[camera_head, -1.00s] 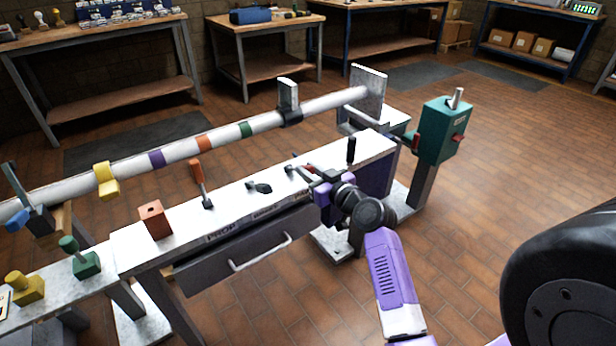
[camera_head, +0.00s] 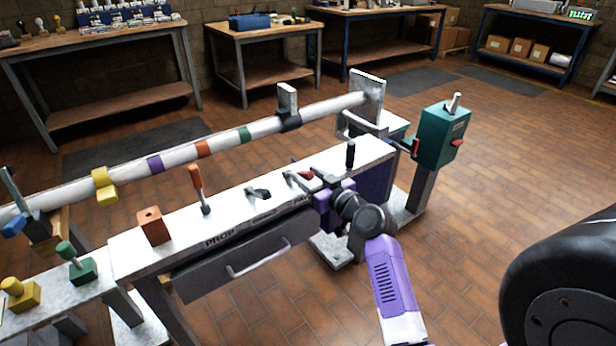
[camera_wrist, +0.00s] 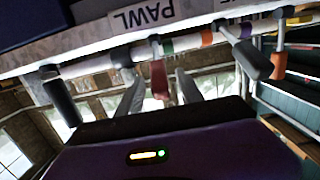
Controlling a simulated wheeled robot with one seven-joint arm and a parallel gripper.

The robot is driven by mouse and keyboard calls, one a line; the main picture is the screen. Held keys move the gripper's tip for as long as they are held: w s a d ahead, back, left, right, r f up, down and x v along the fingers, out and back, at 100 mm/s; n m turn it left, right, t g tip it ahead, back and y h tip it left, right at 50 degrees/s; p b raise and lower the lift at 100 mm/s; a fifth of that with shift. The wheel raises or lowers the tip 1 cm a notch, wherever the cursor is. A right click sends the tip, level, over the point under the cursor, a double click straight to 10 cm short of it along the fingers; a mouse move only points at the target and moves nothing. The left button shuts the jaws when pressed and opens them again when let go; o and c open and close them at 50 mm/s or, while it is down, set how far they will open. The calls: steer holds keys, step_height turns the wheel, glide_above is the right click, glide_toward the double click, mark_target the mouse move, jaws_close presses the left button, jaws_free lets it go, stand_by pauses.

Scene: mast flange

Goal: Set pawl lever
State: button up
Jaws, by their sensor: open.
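The pawl lever has a red handle (camera_head: 306,175) and stands on the white bench top (camera_head: 228,207), third from left in the row of levers. In the wrist view, which looks upside down, its red handle (camera_wrist: 159,80) shows between my two grey fingers, beside the PAWL label (camera_wrist: 143,16). My gripper (camera_head: 317,178) is at the lever, over the bench's front edge. It also shows in the wrist view (camera_wrist: 158,92), open, with a finger on each side of the handle. I see a gap on both sides. Part of the lever is hidden by my gripper in the head view.
An orange-handled lever (camera_head: 196,180) and a dark-handled lever (camera_head: 258,193) stand to the left. A black upright handle (camera_head: 350,154) stands close on the right. A teal box on a post (camera_head: 440,135) is farther right. A drawer (camera_head: 240,262) sits below the bench top.

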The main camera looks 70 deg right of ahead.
steer(key=f+v, duration=0.1)
steer(key=v, duration=0.6)
steer(key=shift+s+a+r, duration=0.2)
steer(key=shift+s+r, duration=0.1)
steer(key=shift+r, duration=0.2)
